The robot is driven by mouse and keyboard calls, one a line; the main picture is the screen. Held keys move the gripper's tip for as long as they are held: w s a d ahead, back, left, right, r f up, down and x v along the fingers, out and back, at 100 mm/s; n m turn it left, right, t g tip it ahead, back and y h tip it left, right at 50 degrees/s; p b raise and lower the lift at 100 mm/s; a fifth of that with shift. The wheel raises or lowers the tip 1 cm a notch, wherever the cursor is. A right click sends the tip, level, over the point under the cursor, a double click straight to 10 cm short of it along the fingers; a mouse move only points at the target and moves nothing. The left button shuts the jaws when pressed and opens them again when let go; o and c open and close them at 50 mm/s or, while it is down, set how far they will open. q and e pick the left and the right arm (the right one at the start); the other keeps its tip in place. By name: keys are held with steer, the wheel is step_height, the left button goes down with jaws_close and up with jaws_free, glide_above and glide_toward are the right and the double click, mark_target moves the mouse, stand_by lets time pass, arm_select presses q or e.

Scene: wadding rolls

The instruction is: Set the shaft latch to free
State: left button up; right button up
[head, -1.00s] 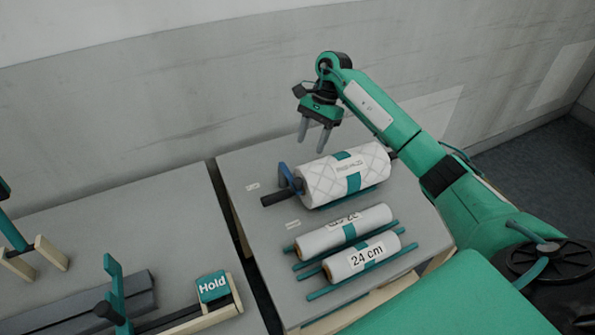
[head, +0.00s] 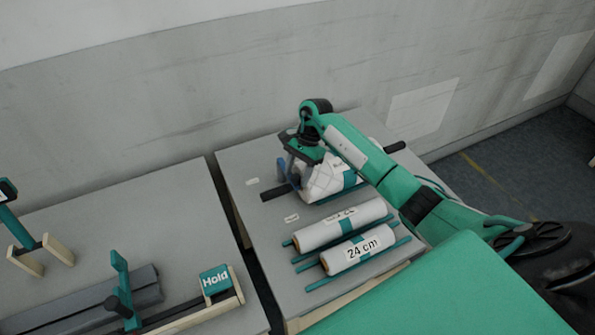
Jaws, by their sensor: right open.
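The large white quilted roll (head: 325,184) with a teal band lies at the back of the right table on a dark shaft (head: 396,147). The shaft's dark left end (head: 273,194) sticks out past the roll. A blue latch piece (head: 282,168) stands at that end, partly hidden by my right gripper. My right gripper (head: 296,176) is open and points down over the left end of the roll, close beside the blue piece. I cannot tell whether it touches. Two small pale labels (head: 252,182) lie on the table near the latch, too small to read. My left gripper is not in view.
Two smaller rolls, one marked "24 cm" (head: 358,248), lie on teal rods at the front of the right table (head: 262,224). The left table (head: 130,215) holds a "Hold" sign (head: 215,281) and a teal upright (head: 120,275). A gap separates the tables. The wall is behind.

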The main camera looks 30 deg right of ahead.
jaws_close()
steer(key=shift+a+f+b, duration=0.1)
steer(key=shift+f+b, duration=0.05)
steer(key=shift+b, duration=0.5)
arm_select(q)
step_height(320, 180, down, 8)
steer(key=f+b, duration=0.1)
steer(key=b, duration=0.6)
arm_select(e)
steer(key=a+m+t, duration=0.1)
steer(key=a+m, duration=0.1)
steer(key=w+a+m, duration=0.1)
steer(key=a+m, duration=0.1)
steer(key=shift+m+t, duration=0.3)
steer(key=shift+t, duration=0.1)
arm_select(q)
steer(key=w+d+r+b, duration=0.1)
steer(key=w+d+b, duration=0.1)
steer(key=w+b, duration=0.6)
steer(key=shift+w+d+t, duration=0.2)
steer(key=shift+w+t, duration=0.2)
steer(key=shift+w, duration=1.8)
arm_select(e)
steer(key=w+a+m+t+h, duration=0.3)
steer(key=w+a+m, duration=0.4)
steer(key=w+m, duration=0.3)
steer(key=shift+r+m+t, duration=0.2)
steer(key=shift+m+t, duration=0.3)
steer(key=shift+m, duration=1.3)
